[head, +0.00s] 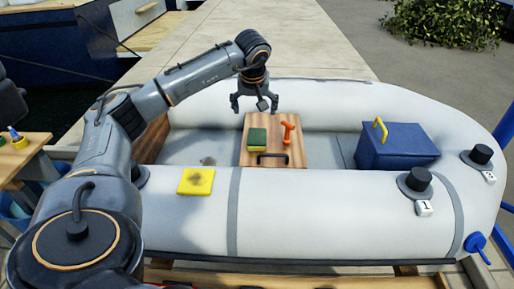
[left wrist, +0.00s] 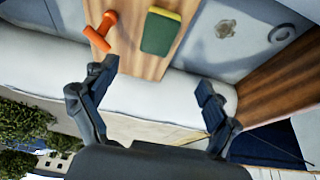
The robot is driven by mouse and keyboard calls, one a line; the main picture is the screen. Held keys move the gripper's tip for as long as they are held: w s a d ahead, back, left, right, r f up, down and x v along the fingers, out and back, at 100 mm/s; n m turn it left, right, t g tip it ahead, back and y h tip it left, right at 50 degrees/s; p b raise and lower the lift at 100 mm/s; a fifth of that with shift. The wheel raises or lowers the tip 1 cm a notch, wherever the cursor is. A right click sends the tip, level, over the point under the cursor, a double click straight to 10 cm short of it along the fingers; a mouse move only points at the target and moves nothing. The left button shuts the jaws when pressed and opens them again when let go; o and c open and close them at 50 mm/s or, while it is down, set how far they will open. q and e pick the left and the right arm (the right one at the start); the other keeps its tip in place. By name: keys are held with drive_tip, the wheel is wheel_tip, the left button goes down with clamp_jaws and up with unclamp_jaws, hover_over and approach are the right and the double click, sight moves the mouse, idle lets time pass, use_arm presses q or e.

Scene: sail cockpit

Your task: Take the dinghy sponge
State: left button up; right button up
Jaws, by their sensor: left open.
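A green block with a yellow layer, which looks like the sponge (head: 257,140), lies on the wooden thwart of the inflatable dinghy. It also shows in the left wrist view (left wrist: 160,34), near the top of the picture. My left gripper (head: 255,106) is open and empty, fingers pointing down, above the far part of the dinghy and apart from the sponge. In the left wrist view its fingers (left wrist: 157,78) are spread wide, below the sponge in the picture. My right gripper is not in view.
An orange tool (head: 288,131) lies right of the sponge on the thwart (head: 277,151), near a dark handle (head: 272,157). A flat yellow piece with a dark stain (head: 196,181) lies on the near tube. A blue box (head: 396,147) with a yellow handle stands at right.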

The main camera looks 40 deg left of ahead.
use_arm(q)
wheel_tip(320, 180, down, 4)
drive_tip(key=b, duration=0.3)
hover_over(257, 137)
drive_tip(key=s+d, duration=0.1)
drive_tip(key=s, duration=0.1)
wheel_tip(257, 137, down, 5)
drive_tip(key=shift+s+d, duration=0.1)
drive_tip(key=shift+d, duration=0.05)
drive_tip(key=shift+w+f, duration=0.2)
drive_tip(key=shift+f, duration=0.25)
drive_tip(key=b+x, duration=0.1)
drive_tip(key=x, duration=0.3)
drive_tip(key=shift+w+f, duration=0.15)
drive_tip(key=shift+w, duration=0.1)
drive_tip(key=shift+a+f, duration=0.15)
drive_tip(key=shift+a, duration=0.05)
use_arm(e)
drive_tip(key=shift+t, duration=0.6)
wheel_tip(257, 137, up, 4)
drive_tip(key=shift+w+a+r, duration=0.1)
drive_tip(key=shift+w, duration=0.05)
use_arm(q)
drive_tip(key=shift+f, duration=0.1)
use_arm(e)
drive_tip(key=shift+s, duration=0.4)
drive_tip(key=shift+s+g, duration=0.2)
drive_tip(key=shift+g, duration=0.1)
